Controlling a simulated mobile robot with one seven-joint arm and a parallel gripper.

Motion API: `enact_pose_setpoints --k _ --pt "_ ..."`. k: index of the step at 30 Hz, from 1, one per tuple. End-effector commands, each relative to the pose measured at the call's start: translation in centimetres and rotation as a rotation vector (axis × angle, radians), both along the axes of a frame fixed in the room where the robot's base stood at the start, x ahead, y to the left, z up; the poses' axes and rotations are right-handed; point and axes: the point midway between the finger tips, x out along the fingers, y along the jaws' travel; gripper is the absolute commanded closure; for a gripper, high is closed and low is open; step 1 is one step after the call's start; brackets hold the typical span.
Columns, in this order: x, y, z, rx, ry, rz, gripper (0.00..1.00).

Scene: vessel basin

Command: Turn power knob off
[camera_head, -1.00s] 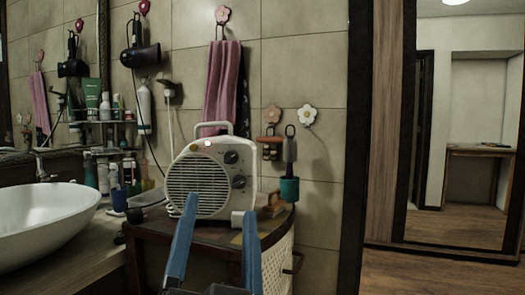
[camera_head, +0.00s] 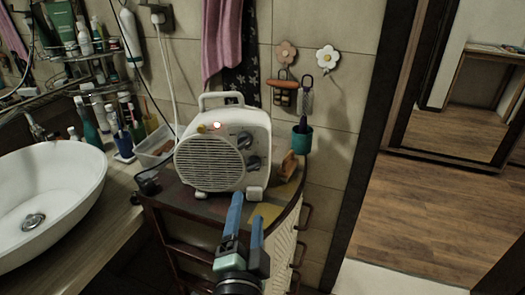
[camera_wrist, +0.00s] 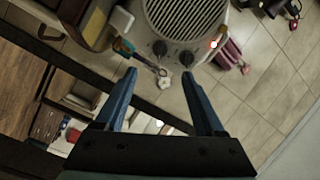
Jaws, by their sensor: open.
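A white fan heater (camera_head: 205,165) stands upright on a small cabinet in the head view, its round grille facing me. Two dark knobs are on its right front: an upper knob (camera_head: 245,140) and a lower knob (camera_head: 253,162).
The cabinet (camera_head: 195,208) has a rounded edge and handles on its side. A white basin (camera_head: 60,180) is at left. A teal cup (camera_head: 302,140) hangs on the wall right of the heater. A white cord runs down behind the heater. Wooden floor (camera_head: 400,215) lies open at right.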

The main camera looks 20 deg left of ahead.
Motion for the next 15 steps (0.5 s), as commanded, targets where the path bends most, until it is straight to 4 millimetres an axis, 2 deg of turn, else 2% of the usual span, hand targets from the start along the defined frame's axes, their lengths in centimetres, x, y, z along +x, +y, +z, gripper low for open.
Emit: enact_pose_setpoints --k 5,15 --pt "1.5 0.5 0.2 0.004 0.001 0.0 0.29" --pt "6.8 1.9 0.2 0.006 0.002 -0.003 0.29"
